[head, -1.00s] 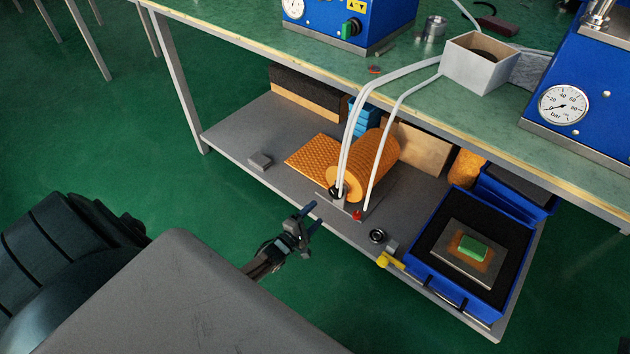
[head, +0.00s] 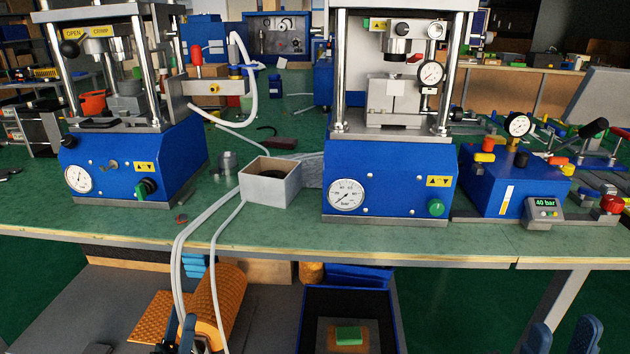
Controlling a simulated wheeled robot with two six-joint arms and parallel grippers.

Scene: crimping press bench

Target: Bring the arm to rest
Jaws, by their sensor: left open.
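My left gripper (head: 180,333) shows at the bottom edge, left of the middle. Its two dark blue fingers point up and stand apart with nothing seen between them. It is in front of the orange ribbed roll (head: 220,302) by the lower shelf and partly overlaps the hoses there. My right gripper (head: 560,337) shows at the bottom right corner. Its two blue fingertips are apart and no object shows between them. The rest of both arms is below the picture.
The green bench top (head: 290,226) runs across the view above the lower shelf (head: 110,300). It bears a left blue press (head: 120,165), a right blue press (head: 390,180), an open box (head: 270,187) and a blue pump unit (head: 510,186). White hoses (head: 180,265) hang over the front edge. A blue crate (head: 303,320) holds a green block (head: 348,335).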

